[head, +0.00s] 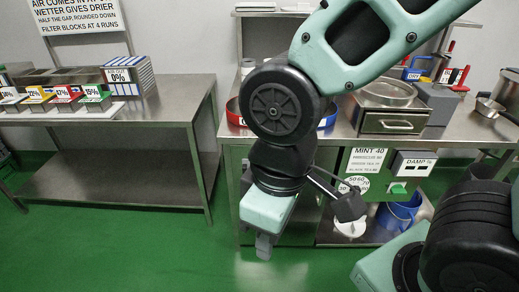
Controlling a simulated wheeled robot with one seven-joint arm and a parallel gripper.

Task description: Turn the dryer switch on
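My gripper (264,246) hangs at the end of my arm, pointing down in front of the right bench's left part. Its fingers are seen nearly end-on, so their opening is unclear; nothing shows held. A steel box with a drawer handle (393,121), perhaps the dryer, stands on the right bench, to the right of my arm. Below it, a green panel (362,165) reads "MINT 40" beside a "DAMP %" display (413,163). A small bright green piece (398,188) under the display may be the switch; its position cannot be told. My gripper is apart from these, lower and to the left.
The right bench (462,133) carries a dark grey box (436,103) and metal pans (490,106). A blue bucket (398,215) stands beneath. The left bench (170,105) holds labelled bins (66,92) and a striped box (128,75). Green floor (130,250) is open between and before them.

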